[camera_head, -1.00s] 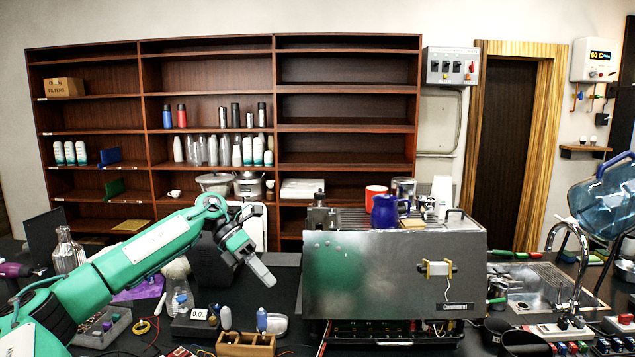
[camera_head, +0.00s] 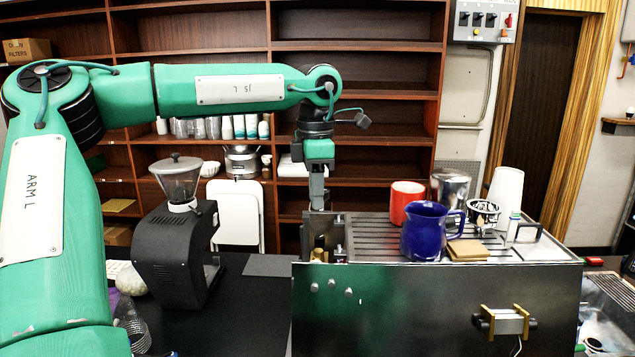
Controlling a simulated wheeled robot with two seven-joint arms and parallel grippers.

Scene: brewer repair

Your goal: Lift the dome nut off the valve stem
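My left gripper (camera_head: 317,198) points straight down over the left end of the espresso machine's (camera_head: 420,295) top. Its fingers show nearly edge-on, so I cannot tell whether they are open or shut. Directly below the fingertips is a group of small metal valve parts (camera_head: 322,238) at the machine's back left corner. The dome nut and the valve stem are too small or hidden there for me to tell apart. My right gripper is not in view.
A blue pitcher (camera_head: 424,232), a red mug (camera_head: 406,198), a steel cup (camera_head: 448,187) and a stack of white cups (camera_head: 506,192) stand on the machine's top, right of my gripper. A black grinder (camera_head: 176,252) stands to the left. Shelves rise behind.

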